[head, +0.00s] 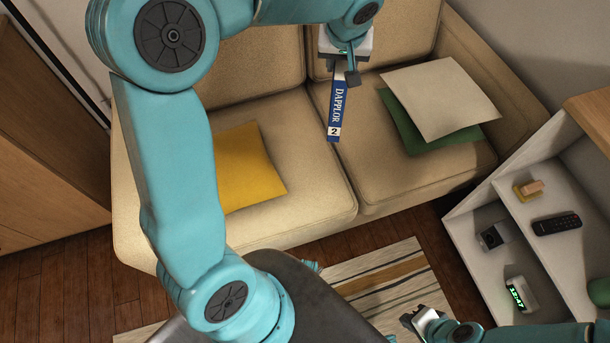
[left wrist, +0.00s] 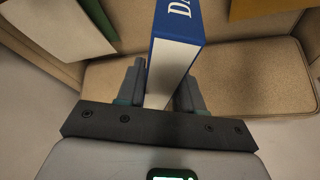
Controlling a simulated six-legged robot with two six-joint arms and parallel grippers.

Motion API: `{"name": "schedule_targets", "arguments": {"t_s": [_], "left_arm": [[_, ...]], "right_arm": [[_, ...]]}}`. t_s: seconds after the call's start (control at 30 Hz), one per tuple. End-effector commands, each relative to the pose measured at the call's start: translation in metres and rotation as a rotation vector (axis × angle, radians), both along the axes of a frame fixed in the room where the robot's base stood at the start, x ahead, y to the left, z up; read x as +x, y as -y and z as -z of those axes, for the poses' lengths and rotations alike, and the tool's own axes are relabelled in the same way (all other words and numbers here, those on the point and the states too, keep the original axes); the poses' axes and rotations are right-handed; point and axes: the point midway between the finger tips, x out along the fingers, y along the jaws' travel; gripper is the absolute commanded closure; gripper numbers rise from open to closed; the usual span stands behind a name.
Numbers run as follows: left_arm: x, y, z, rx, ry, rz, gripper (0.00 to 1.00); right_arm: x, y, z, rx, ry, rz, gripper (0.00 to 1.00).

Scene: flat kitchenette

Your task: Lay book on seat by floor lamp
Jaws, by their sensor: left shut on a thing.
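A blue book (head: 336,110) with "DAPPLOR 2" on its spine hangs upright from my left gripper (head: 345,77), over the gap between the two sofa seats. In the left wrist view, the book (left wrist: 174,65) stands between the two fingers of my left gripper (left wrist: 161,88), its white page edges showing. The sofa has a left seat (head: 300,200) and a right seat (head: 375,170). I cannot tell whether the book touches the seat. No floor lamp is in view. My right gripper (head: 420,320) is low, over the striped rug, away from the book; its jaws are unclear.
A yellow cushion (head: 245,168) lies on the left seat. A beige cushion (head: 440,97) overlaps a green one (head: 405,128) on the right seat. A white shelf (head: 545,215) with a remote (head: 556,224) and a clock (head: 518,294) stands at right.

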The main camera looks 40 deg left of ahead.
Motion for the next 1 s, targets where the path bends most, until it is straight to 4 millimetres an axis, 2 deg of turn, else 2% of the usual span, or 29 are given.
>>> {"name": "schedule_targets", "arguments": {"t_s": [0.03,0.2,0.3,0.43,0.67,0.77,1.0], "left_arm": [[0.0,-0.01,0.023,0.0,0.007,-0.05,1.0],[-0.009,-0.04,0.045,-0.001,0.006,-0.216,1.0],[-0.016,-0.054,0.054,-0.001,0.006,-0.299,1.0],[-0.024,-0.066,0.06,-0.001,0.005,-0.376,1.0],[-0.031,-0.075,0.068,-0.001,0.0,-0.433,1.0],[-0.032,-0.075,0.088,0.0,-0.003,-0.434,1.0],[-0.032,-0.075,0.156,0.0,-0.002,-0.433,1.0]], "right_arm": [[0.0,0.0,0.034,0.0,0.0,0.0,1.0],[0.0,0.0,0.086,0.0,0.0,0.0,1.0],[0.0,0.0,0.111,0.0,0.0,0.0,1.0],[0.0,0.0,0.133,0.0,0.0,0.0,1.0],[0.0,0.0,0.147,0.0,0.0,0.0,1.0],[0.0,0.0,0.156,0.0,0.0,0.0,1.0],[0.0,0.001,0.183,0.0,0.001,0.003,1.0]]}}
